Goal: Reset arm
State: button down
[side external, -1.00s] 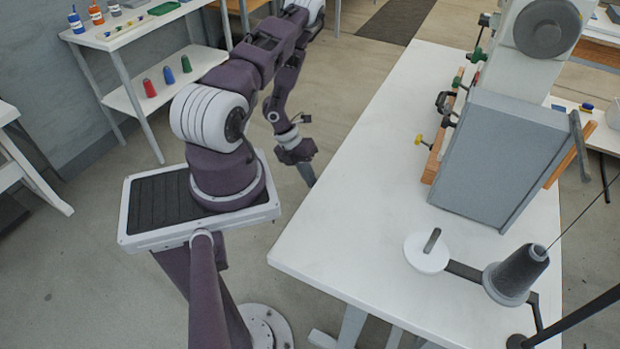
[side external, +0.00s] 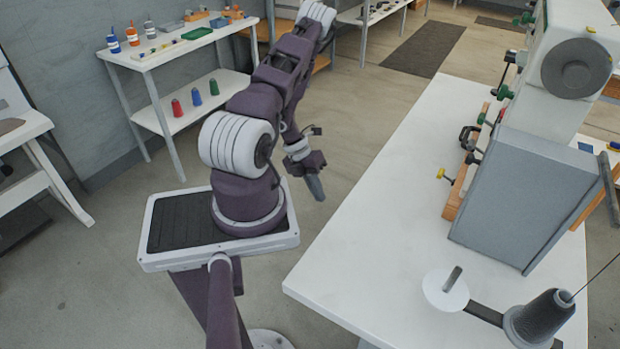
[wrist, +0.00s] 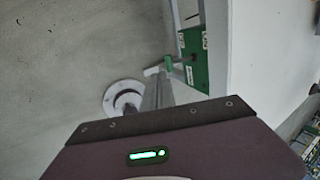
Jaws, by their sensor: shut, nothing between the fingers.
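My gripper (side external: 317,189) hangs in the air beside the white worktable, left of its edge, with its grey fingers pointing down. The fingers look closed together, with nothing seen between them. In the wrist view the grey fingers (wrist: 156,92) reach out beyond my purple housing, which carries a green light.
The white worktable (side external: 400,240) has a clear near-left surface. A dark thread cone (side external: 540,320) and a white disc (side external: 446,290) are at its front right. A shelf unit (side external: 185,52) with bottles stands at the back left. Floor between is open.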

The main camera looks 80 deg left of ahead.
jog(key=s+a+f+v, duration=0.1)
jog(key=v, duration=0.6)
jog(key=w+d+r+m, duration=0.3)
jog(key=w+r+m, duration=0.2)
jog(key=w+r, duration=0.15)
jog(key=w+d+r+m, duration=0.4)
jog(key=w+r+m, duration=0.1)
jog(key=r, duration=0.3)
jog(key=w+d+r+m+h, duration=0.1)
jog(key=w+d+r+m, duration=0.2)
jog(key=d+r+m, duration=0.85)
jog(key=s+d+r+m+g+y, duration=0.1)
jog(key=s+d+r+m, duration=0.2)
jog(key=d+m, duration=0.25)
jog(key=s+d+r+m+y, duration=0.1)
jog(key=s+d+r+m, duration=0.25)
jog(key=d+m, duration=0.2)
jog(key=s+d+r+m+t+y, duration=0.2)
jog(key=s+m, duration=0.6)
jog(key=m, duration=0.4)
jog(key=shift+s+r+t+y, duration=0.3)
jog(key=shift+r+t, duration=0.1)
jog(key=shift+r, duration=0.25)
